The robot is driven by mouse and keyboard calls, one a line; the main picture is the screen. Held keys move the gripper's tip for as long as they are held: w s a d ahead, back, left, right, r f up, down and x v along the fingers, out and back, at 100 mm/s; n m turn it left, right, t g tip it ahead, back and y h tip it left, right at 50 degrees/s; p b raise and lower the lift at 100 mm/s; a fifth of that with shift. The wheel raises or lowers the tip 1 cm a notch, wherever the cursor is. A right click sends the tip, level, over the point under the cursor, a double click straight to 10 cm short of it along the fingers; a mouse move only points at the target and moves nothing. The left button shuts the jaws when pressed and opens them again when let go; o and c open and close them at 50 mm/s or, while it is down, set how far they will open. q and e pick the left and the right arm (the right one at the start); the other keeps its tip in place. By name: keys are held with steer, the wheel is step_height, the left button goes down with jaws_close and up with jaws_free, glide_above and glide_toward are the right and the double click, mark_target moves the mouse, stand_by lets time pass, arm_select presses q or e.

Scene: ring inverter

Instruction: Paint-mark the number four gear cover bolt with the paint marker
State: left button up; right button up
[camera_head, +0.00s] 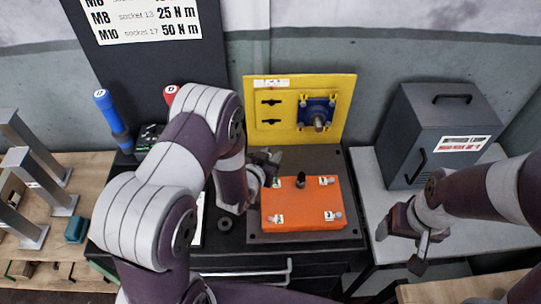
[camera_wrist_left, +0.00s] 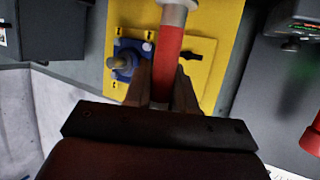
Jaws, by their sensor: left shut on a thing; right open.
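The orange gear cover (camera_head: 300,205) lies flat on the dark bench top, with a bolt and a small white number label near each corner. The numbers are too small to read surely. My left gripper (camera_head: 268,160) is at the cover's back left edge. In the left wrist view its fingers (camera_wrist_left: 162,88) are shut on a red cylinder with a pale grey collar, which looks like the paint marker (camera_wrist_left: 172,45). In the head view the marker is hidden by my left arm and gripper. My right gripper (camera_head: 401,246) is open and empty, right of the bench.
A yellow plate (camera_head: 270,105) with a blue flange (camera_head: 313,103) and shaft stands behind the cover. A black stub (camera_head: 300,180) stands on the cover. A blue-handled tool (camera_head: 103,105) and a red one (camera_head: 170,93) stand left. A grey box (camera_head: 438,125) is at right.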

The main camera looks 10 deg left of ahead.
arm_select(q)
steer(key=shift+f+b, duration=0.45)
steer(key=shift+f, duration=0.05)
stand_by(0.6)
steer(key=shift+r, duration=0.1)
stand_by(0.4)
step_height(320, 180, up, 5)
steer(key=p, duration=0.4)
stand_by(0.5)
